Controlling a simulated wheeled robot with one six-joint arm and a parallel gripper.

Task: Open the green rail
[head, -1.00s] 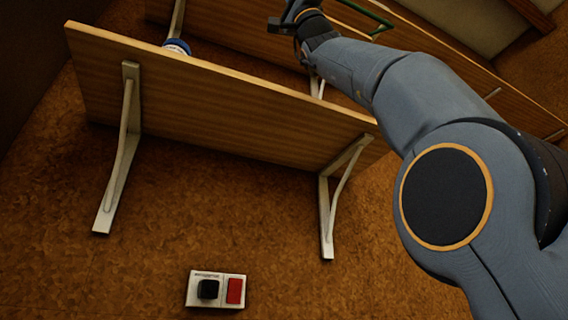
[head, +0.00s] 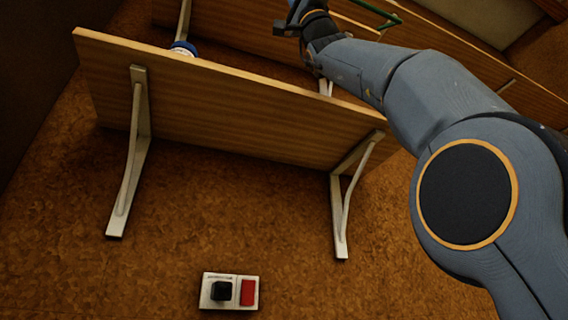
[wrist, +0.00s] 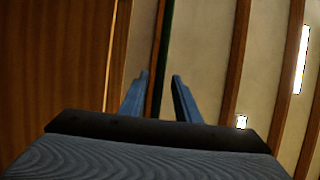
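The green rail (head: 378,12) shows at the top of the head view, right of my gripper and partly cut off by the frame edge. My gripper (head: 284,27) is at the top of that view, with its fingers small and dark. In the wrist view the two blue fingers (wrist: 160,76) stand apart with a gap between them. A thin dark green strip (wrist: 169,30), which looks like the rail, runs lengthwise through that gap beside a brown bar. I see no finger touching it; its depth relative to the fingertips is unclear.
A wooden shelf (head: 235,105) on white brackets (head: 128,155) crosses the head view. A blue-and-white round object (head: 183,48) shows behind its edge. A switch plate (head: 230,291) with black and red buttons is below. Brown bars and pale panels (wrist: 205,50) fill the wrist view.

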